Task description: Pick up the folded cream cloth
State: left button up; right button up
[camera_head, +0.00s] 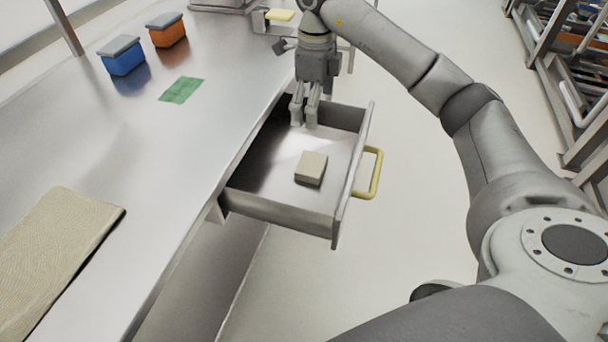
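The folded cream cloth (311,168) looks like a small, thick, squarish pad. It lies flat on the floor of the open drawer (289,210), near the drawer's front panel. My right gripper (304,125) points down over the back part of the drawer, above and behind the cloth in the picture and apart from it. Its two fingers look close together with nothing seen between them, but the angle does not show clearly how far they are open. My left gripper is not in view.
The drawer has a yellow handle (375,173) and raised walls. On the steel table (200,140) are a beige mat (58,255), a green cloth (181,90), and blue (124,61) and orange (167,35) boxes. A yellow item (280,15) sits at the back.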

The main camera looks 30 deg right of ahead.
jog(key=b, duration=0.4)
send_over(311, 163)
notch_tip(311, 163, down, 6)
jog(key=f, duration=0.2)
jog(key=f+b, duration=0.1)
jog(key=f, duration=0.1)
jog(key=f+b, duration=0.1)
jog(key=f, duration=0.1)
jog(key=shift+w+d, duration=0.15)
jog(key=shift+w, duration=0.15)
jog(key=f, duration=0.4)
jog(key=shift+s+f+b, duration=0.35)
jog(key=shift+s+f, duration=0.05)
jog(key=shift+f, duration=0.45)
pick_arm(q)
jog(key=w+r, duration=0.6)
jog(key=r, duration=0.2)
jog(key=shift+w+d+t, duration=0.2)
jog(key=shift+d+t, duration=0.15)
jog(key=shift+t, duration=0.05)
pick_arm(e)
jog(key=c, duration=0.9)
